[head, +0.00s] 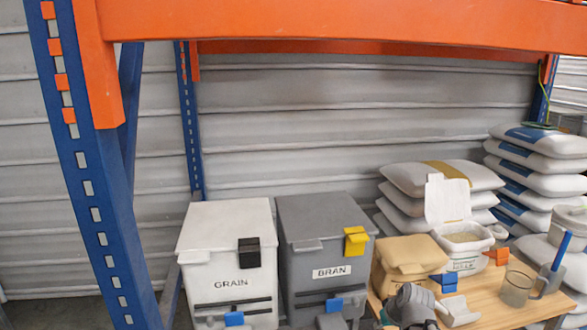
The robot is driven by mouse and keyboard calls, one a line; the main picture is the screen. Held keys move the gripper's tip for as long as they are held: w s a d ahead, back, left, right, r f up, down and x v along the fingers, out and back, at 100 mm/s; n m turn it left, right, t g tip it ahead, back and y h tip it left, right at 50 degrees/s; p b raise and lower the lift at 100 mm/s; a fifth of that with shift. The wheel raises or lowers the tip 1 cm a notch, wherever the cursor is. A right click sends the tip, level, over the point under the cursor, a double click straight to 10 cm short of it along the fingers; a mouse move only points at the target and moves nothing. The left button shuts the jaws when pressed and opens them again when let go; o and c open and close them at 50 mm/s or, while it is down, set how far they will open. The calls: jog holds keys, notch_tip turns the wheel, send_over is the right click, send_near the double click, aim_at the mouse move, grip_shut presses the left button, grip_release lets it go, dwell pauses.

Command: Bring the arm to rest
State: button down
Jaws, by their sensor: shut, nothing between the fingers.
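The task names no object apart from my arm. A grey rounded part (408,303) with a darker ring shows at the bottom edge, in front of the table's near left corner. It looks like a piece of my arm, but I cannot be sure. No gripper fingers can be made out in the head view. The lower part of the arm is cut off by the bottom edge of the picture.
A white GRAIN hopper (226,240) and a grey BRAN hopper (318,235) stand centre-left. The wooden table (505,312) holds a tan bag (405,255), a white tub (464,240) and a clear jug (516,287). A blue rack post (95,215) stands left; stacked sacks (535,160) lie behind.

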jog(key=s+a+f+m+g+h, duration=0.25)
jog(key=s+a+g, duration=0.25)
jog(key=s+a, duration=0.25)
notch_tip(320, 180, up, 16)
jog(key=p, duration=1.5)
jog(key=shift+s+n, duration=0.25)
jog(key=shift+n, duration=0.2)
jog(key=shift+f, duration=0.1)
